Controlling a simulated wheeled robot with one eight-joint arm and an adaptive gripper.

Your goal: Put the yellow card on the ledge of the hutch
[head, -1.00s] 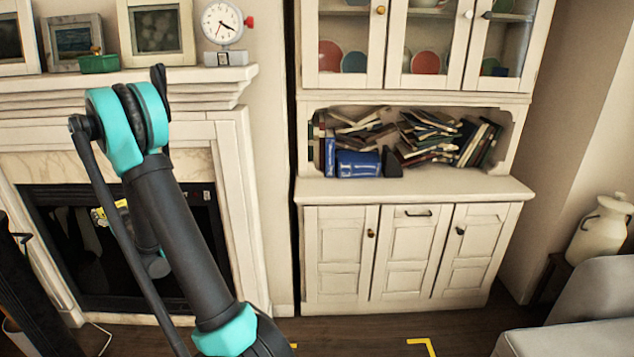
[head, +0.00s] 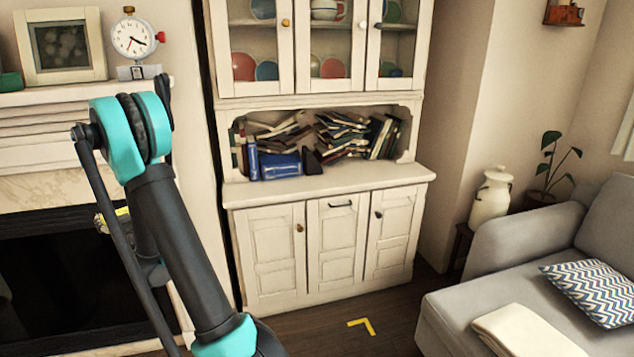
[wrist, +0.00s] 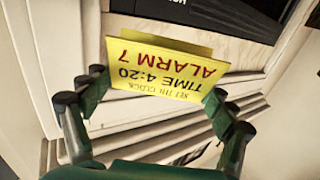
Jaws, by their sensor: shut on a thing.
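The yellow card (wrist: 160,66), printed with dark and red text that reads upside down, fills the middle of the wrist view. My gripper (wrist: 155,92) is shut on the card, with one finger at each side edge. In the head view, only a small yellow part of the card (head: 122,211) shows behind my arm, in front of the fireplace. The hutch (head: 325,225) is cream-coloured and stands right of my arm. Its ledge (head: 390,177) is apart from the card and clear along the front and right.
Books (head: 345,135) and a blue object (head: 280,166) occupy the back of the ledge. A mantel (head: 60,97) with a clock (head: 135,38) is at left. A grey sofa (head: 500,270) is at right. Floor is open before the hutch.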

